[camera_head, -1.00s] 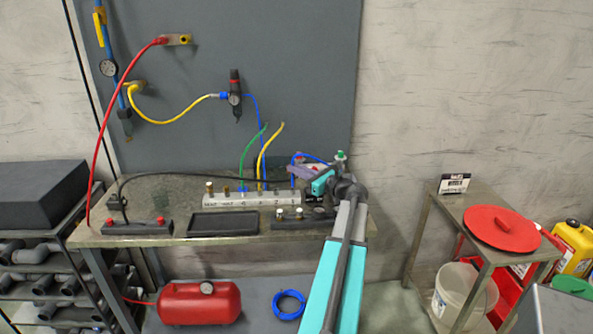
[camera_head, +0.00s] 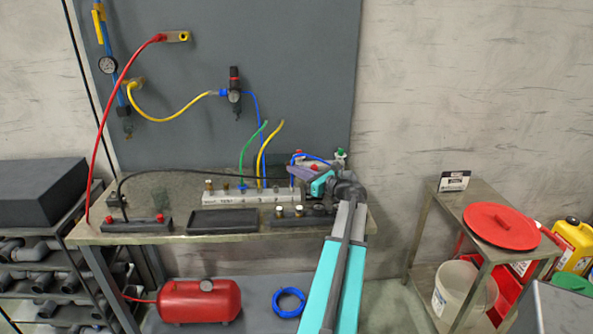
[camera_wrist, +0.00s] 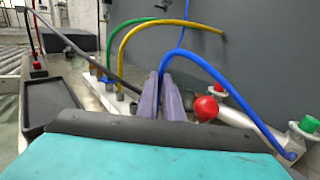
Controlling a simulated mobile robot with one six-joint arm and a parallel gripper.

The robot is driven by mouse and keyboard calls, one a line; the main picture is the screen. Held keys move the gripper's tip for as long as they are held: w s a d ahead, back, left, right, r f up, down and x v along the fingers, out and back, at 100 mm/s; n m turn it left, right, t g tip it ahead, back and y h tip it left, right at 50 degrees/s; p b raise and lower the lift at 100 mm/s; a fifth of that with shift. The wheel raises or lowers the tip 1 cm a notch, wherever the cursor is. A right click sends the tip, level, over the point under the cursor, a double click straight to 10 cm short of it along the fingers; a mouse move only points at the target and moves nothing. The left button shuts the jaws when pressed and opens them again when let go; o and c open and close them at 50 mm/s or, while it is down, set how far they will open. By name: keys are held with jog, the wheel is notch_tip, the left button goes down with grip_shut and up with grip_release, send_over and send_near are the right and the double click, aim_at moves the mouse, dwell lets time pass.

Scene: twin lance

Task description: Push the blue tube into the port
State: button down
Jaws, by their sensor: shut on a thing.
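The blue tube (camera_wrist: 215,70) arcs in the wrist view from between my fingers over to a fitting at the lower right. It also shows as a short blue arc (camera_head: 313,157) above the bench in the head view. My gripper (camera_wrist: 171,85) has purple fingers shut on the tube near its left end. The pale port block (camera_head: 250,197) sits on the bench, and its right end lies below my gripper. In the wrist view the block (camera_wrist: 122,103) is left of my fingers. The fingers hide the tube's end and the port under it, so I cannot tell whether it is in.
A green tube (camera_head: 250,148) and a yellow tube (camera_head: 265,155) rise from the block beside my gripper. A black tray (camera_head: 222,221) lies in front of the block. A red knob (camera_wrist: 206,108) is just right of my fingers. The grey board stands behind.

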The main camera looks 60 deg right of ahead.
jog(key=shift+s+f+b, duration=0.1)
jog(key=shift+f+b, duration=0.2)
jog(key=shift+f, duration=0.7)
dwell(0.3)
jog(key=c, duration=1.8)
grip_release()
jog(key=shift+c, duration=0.2)
jog(key=s+a+b, duration=0.2)
jog(key=s, duration=1.1)
jog(key=shift+s+a, duration=0.2)
jog(key=shift+s, duration=0.1)
jog(key=shift+r, duration=0.1)
